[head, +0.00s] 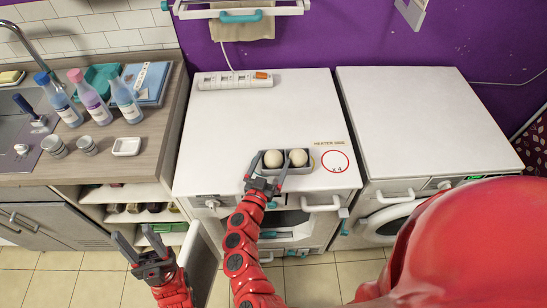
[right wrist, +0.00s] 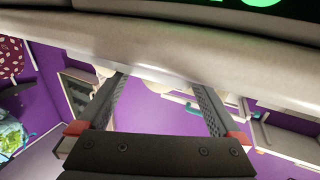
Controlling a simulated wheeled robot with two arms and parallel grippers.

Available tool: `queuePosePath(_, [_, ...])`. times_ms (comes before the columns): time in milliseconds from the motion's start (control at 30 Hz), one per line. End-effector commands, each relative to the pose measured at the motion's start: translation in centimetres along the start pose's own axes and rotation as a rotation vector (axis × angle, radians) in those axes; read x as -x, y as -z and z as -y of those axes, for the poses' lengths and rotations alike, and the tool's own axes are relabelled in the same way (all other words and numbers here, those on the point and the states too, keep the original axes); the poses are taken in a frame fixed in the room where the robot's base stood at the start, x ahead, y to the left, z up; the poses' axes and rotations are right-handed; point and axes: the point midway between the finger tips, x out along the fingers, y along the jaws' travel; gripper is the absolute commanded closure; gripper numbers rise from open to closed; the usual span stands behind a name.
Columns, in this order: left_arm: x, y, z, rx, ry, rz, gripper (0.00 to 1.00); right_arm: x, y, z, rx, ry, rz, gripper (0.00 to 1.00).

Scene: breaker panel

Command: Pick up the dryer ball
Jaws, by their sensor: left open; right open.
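Two cream dryer balls, a left one (head: 273,159) and a right one (head: 298,158), sit side by side in a small grey tray (head: 311,166) at the front of the white machine top. My right gripper (head: 264,172) is open at the tray's front left, its fingers angled towards the left ball. I cannot tell whether it touches the ball or tray. In the right wrist view its open fingers (right wrist: 160,100) reach up to a pale curved edge that hides their tips. My left gripper (head: 136,238) is open and empty, low at the left, in front of the counter.
A power strip (head: 235,80) lies at the back of the machine top. A red circle marked x4 (head: 335,161) is right of the tray. Bottles (head: 92,98) and small cups (head: 86,144) stand on the left counter. A second white top (head: 420,120) is clear.

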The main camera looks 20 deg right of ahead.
Motion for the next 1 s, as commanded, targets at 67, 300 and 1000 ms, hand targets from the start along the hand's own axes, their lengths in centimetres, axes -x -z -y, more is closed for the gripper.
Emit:
queuePosePath(67, [0.0, 0.0, 0.0, 0.0, 0.0, 0.0, 0.5, 0.0, 0.0, 0.0, 0.0, 0.0, 0.0, 0.0])
queuePosePath(300, [0.0, 0.0, 0.0, 0.0, 0.0, 0.0, 0.5, 0.0, 0.0, 0.0, 0.0, 0.0, 0.0, 0.43])
queuePosePath(1000, [0.4, -0.1, 0.0, 0.0, 0.0, 0.0, 0.5, 0.1, 1.1, 0.1, -0.003, -0.001, 0.0, 0.81])
